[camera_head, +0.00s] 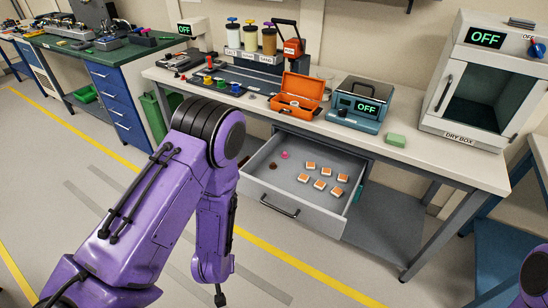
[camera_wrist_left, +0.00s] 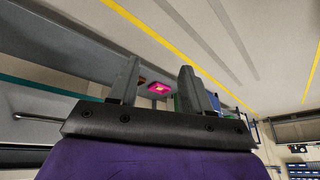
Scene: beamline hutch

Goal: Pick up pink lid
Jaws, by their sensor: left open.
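A small round pink piece, which looks like the pink lid (camera_head: 284,155), lies at the back left inside the open drawer (camera_head: 268,197). My left gripper (camera_wrist_left: 159,68) is open in the left wrist view, with nothing between its fingers. A bright pink object with an orange-yellow middle (camera_wrist_left: 159,88) shows beyond the gap between the fingers; I cannot tell if it is the same piece. In the head view my left arm hangs down left of the drawer, and its jaws are not clearly visible. My right gripper is out of view.
Several orange-and-white blocks (camera_head: 318,184) and a small brown piece (camera_head: 272,166) share the drawer. The floor in front is clear.

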